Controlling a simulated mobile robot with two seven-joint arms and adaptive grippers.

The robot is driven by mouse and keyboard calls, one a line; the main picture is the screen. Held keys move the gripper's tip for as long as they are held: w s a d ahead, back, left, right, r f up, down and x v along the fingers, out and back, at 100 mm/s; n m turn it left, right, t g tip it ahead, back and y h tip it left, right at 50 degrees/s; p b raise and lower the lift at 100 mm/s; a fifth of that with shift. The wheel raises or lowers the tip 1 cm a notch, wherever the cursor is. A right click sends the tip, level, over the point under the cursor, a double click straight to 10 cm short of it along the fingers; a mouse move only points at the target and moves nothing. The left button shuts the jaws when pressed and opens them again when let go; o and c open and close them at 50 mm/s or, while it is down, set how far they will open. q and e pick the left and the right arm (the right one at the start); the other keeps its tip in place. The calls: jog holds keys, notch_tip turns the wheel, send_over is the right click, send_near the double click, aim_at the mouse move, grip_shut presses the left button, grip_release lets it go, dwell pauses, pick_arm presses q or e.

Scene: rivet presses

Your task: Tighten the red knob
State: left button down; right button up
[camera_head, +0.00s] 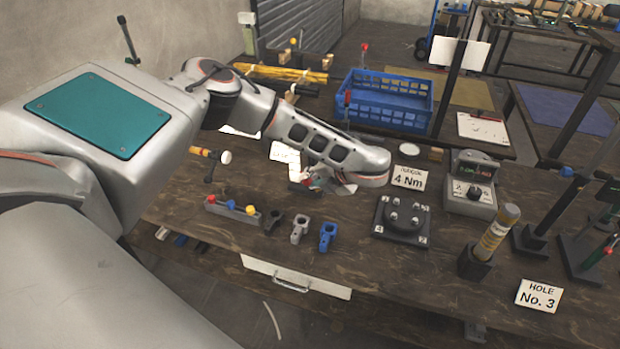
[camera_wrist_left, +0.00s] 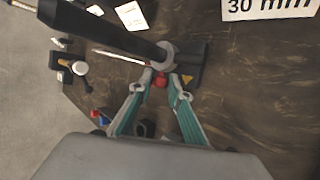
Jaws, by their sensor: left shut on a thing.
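The red knob (camera_wrist_left: 160,81) sits at the side of a small dark press (camera_wrist_left: 194,58) with a yellow warning label. My left gripper (camera_wrist_left: 162,83) is shut on the knob, with a teal fingertip on each side of it. In the head view my left gripper (camera_head: 322,184) reaches down to the workbench under my arm, and the arm hides most of the press. A dark bar with a grey ring end crosses above the press in the left wrist view. My right gripper is in neither view.
A torque card reading 4 Nm (camera_head: 409,177), a black fixture (camera_head: 401,220) and a meter (camera_head: 471,185) stand to the right. A rail with coloured knobs (camera_head: 232,210) and a blue clamp (camera_head: 328,237) lie in front. A blue crate (camera_head: 393,112) is behind.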

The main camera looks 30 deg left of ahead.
pick_arm(q)
jog(key=shift+w+d+f+m+y, duration=0.1)
jog(key=shift+d+m+y, duration=0.15)
jog(key=shift+y, duration=0.65)
jog(key=shift+f+m+y+b, duration=0.25)
jog(key=shift+y+b, duration=0.25)
jog(key=shift+y, duration=0.3)
jog(key=shift+f+y+b, duration=0.2)
jog(key=shift+y+b, duration=0.4)
jog(key=shift+y, duration=0.3)
jog(key=shift+m+g+y+b, duration=0.3)
jog(key=shift+m+y+b, duration=0.1)
jog(key=shift+y, duration=0.2)
jog(key=c, duration=1.9)
grip_release()
jog(key=shift+d, duration=0.1)
